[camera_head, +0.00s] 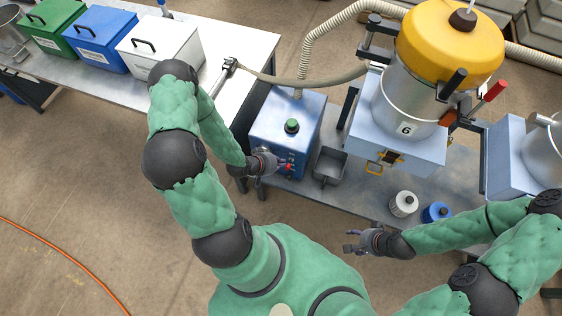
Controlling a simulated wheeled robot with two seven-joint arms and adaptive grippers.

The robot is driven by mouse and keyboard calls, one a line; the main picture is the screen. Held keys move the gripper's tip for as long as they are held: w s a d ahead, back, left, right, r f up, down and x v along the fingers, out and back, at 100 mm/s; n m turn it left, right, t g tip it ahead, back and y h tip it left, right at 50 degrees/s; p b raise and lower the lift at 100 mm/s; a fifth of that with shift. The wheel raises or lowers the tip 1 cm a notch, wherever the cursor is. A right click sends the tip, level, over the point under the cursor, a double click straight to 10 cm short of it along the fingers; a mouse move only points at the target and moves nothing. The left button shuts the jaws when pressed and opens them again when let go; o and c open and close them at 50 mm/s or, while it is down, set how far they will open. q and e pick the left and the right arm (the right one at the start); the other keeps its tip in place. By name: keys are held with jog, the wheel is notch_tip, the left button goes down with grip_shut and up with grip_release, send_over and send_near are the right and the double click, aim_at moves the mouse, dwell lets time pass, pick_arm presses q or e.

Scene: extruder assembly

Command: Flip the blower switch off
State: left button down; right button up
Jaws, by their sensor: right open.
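The blower is a blue box (285,110) with a green knob (292,126) on top, standing left of the yellow-topped machine. Small red parts (288,166) show on its front face, partly hidden by my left gripper. I cannot make out the switch or its position. My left gripper (276,163) is right at the blower's front, beside the red parts. Whether it touches them, and whether its fingers are open, cannot be told. My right gripper (352,242) is open and empty, over the floor in front of the bench.
A grey bin (331,165) stands right of the blower. A silver canister (403,204) and a blue canister (437,212) stand on the bench. The yellow-lidded hopper (450,45) is behind. Hoses (318,38) run from the blower. Green, blue and white boxes (160,48) sit at upper left.

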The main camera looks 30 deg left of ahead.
pick_arm(q)
jog(key=f+t+b, duration=0.1)
jog(key=s+f+b, duration=0.1)
jog(key=b, duration=0.1)
jog(key=shift+s+d+f+t, duration=0.1)
jog(key=shift+s+d+t, duration=0.1)
jog(key=shift+t, duration=0.2)
pick_arm(e)
notch_tip(320, 180, down, 3)
jog(key=shift+f, duration=0.2)
jog(key=shift+r, duration=0.1)
pick_arm(q)
jog(key=shift+r+p, duration=0.7)
jog(key=shift+r, duration=0.05)
pick_arm(e)
jog(key=shift+r, duration=0.6)
jog(key=shift+s, duration=0.1)
